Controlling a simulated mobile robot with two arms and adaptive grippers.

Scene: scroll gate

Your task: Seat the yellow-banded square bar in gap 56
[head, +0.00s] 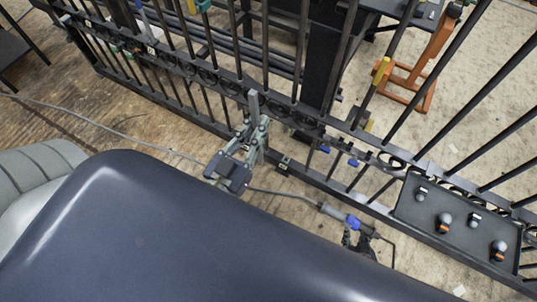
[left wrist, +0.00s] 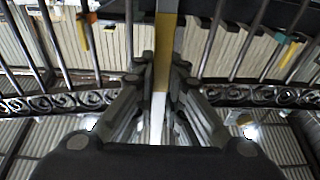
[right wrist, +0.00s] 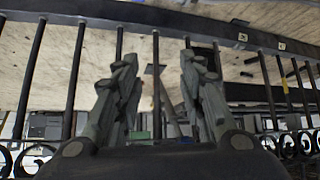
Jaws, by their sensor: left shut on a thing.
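My left gripper (head: 257,132) is in front of the black scroll gate (head: 190,66) in the head view, and a grey bar stands up between its fingers. In the left wrist view the gripper (left wrist: 164,80) is shut on the yellow-banded square bar (left wrist: 163,62). The yellow band shows at and above the fingers, with a pale stretch below, and the bar looks about upright. My right gripper (right wrist: 158,85) is open in the right wrist view, with nothing between its fingers but gate bars behind. The gate's small number tags are too small to read, so gap 56 cannot be picked out.
A dark tray (head: 436,228) with several small knobbed pieces is at the right by the gate. An orange stand (head: 412,75) is behind the gate. A cable (head: 110,132) crosses the floor to a blue-banded tool (head: 333,212). A dark rounded surface (head: 180,240) fills the foreground.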

